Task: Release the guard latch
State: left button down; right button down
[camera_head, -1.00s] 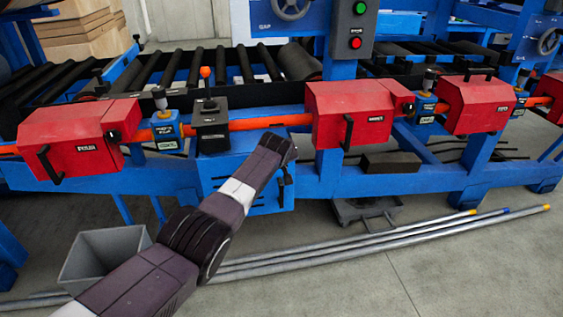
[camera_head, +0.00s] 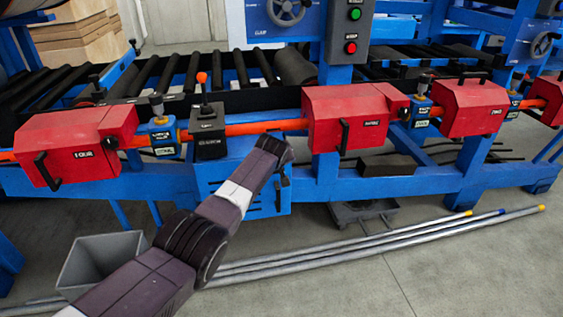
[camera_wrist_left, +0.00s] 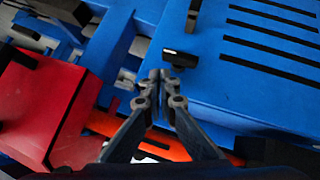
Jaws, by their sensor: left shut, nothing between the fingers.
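Red guards line the blue frame: a left one (camera_head: 75,147), a middle one (camera_head: 345,120) and a right one (camera_head: 470,108). Small blue blocks with grey-topped knobs (camera_head: 160,128) (camera_head: 420,107) stand beside them; I cannot tell which part is the guard latch. My left arm reaches up to the blue cabinet (camera_head: 205,172) between the left and middle guards; its fingers are hidden in the head view. In the left wrist view my left gripper (camera_wrist_left: 160,80) is shut and empty, near a small black handle (camera_wrist_left: 180,57) on a vented blue panel. My right gripper is out of view.
A black box (camera_head: 208,140) with an orange-knobbed lever stands on the rail. An orange bar (camera_head: 260,127) runs between the guards. A grey bin (camera_head: 100,262) and long pipes (camera_head: 380,243) lie on the floor. Green and red buttons (camera_head: 351,47) sit on a post.

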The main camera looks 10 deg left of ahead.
pick_arm(q)
jog(key=v, duration=1.2)
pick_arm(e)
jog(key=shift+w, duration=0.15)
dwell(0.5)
pick_arm(q)
jog(key=shift+f, duration=0.1)
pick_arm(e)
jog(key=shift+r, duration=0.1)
